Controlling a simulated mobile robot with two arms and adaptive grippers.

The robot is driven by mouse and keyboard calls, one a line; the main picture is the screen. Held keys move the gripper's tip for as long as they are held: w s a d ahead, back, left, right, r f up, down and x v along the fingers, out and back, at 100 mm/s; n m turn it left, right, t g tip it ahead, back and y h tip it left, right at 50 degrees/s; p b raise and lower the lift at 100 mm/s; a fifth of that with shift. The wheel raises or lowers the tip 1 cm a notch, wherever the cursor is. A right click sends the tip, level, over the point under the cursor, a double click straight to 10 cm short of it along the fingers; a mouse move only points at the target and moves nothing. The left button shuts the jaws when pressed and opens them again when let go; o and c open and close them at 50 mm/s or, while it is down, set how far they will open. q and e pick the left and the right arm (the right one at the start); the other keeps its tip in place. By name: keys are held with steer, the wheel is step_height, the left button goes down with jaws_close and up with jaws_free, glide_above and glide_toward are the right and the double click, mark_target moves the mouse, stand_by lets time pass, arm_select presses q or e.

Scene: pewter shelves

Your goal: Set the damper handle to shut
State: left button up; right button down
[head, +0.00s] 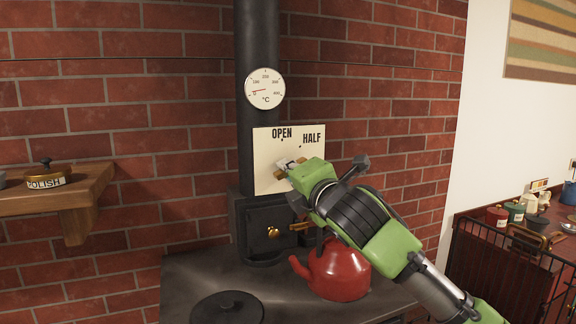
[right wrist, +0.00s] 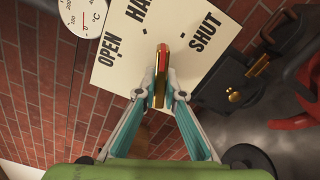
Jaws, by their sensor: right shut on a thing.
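The damper plate (head: 262,150) is a cream square on the stovepipe, marked OPEN and HALF in the head view. In the right wrist view the plate (right wrist: 128,72) also shows the word SHUT. The damper handle (right wrist: 162,62) is a brass bar with a red strip, standing out from the plate. My right gripper (head: 289,165) is at the plate's front. In the right wrist view the right gripper (right wrist: 160,84) is shut on the handle, one finger on each side. I cannot tell exactly which mark the handle points to. My left gripper is not in view.
A round thermometer dial (head: 264,89) is on the pipe above the plate. A red kettle (head: 338,270) stands on the dark stove below my right arm. A wooden shelf (head: 80,195) with a POLISH tin (head: 46,178) is at the left. A black rack (head: 500,262) is at the right.

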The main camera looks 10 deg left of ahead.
steer(key=shift+m+p, duration=0.6)
steer(key=shift+m, duration=1.7)
steer(key=shift+f, duration=0.1)
steer(key=c, duration=2.1)
jaws_free()
steer(key=shift+c, duration=0.2)
steer(key=v, duration=1.2)
